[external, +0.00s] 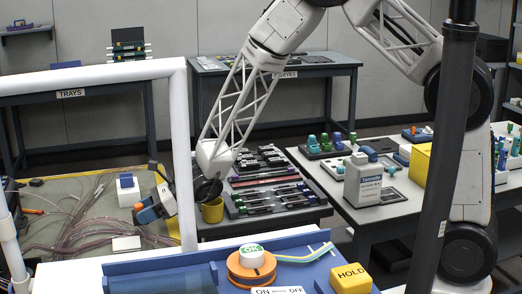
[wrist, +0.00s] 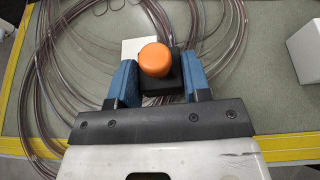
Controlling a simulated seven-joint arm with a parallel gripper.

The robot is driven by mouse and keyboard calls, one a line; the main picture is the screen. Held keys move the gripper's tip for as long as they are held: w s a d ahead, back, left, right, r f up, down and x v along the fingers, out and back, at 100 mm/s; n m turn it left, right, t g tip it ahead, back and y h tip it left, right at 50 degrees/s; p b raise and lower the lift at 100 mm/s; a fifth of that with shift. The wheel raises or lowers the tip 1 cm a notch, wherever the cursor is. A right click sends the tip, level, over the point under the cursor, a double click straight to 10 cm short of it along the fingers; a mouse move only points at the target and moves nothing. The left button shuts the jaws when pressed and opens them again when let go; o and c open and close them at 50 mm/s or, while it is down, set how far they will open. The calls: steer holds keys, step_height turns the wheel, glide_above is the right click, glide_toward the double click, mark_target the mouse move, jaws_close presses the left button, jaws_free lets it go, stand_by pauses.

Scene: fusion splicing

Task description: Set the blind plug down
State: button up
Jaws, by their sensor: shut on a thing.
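The blind plug, with an orange round top and a black body, is in the wrist view (wrist: 154,60), between the blue fingers of my gripper (wrist: 160,76). My gripper is shut on it. In the external view my gripper (external: 149,211) is over the green work mat (external: 52,189), and the plug's orange end (external: 138,206) shows small at its tip. A white square plate (wrist: 134,46) lies on the mat, partly hidden behind the plug; it also shows in the external view (external: 126,243). I cannot tell the plug's height above the mat.
Coiled brown cables (external: 78,230) spread over the mat around the plate. A white box with a blue top (external: 128,195) stands close to my gripper; a white box (wrist: 305,48) shows at the wrist view's right. A yellow cup (external: 212,210) and a dark tool rack (external: 270,198) are to the right.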

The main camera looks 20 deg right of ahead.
steer(key=s+a+n+g, duration=0.1)
steer(key=s, duration=0.2)
steer(key=s+a+n+g, duration=0.1)
steer(key=s+a+g, duration=0.1)
steer(key=s, duration=0.2)
steer(key=s+a+n+g+h, duration=0.1)
steer(key=s+n, duration=0.1)
steer(key=s, duration=0.2)
steer(key=shift+s+a+r+g, duration=0.15)
steer(key=shift+s+a+g, duration=0.05)
steer(key=shift+a+g, duration=0.2)
glide_above(81, 252)
steer(key=shift+f, duration=0.75)
steer(key=shift+f, duration=1.75)
steer(key=shift+f, duration=0.1)
steer(key=o, duration=0.9)
steer(key=shift+o, duration=0.2)
steer(key=shift+s, duration=0.1)
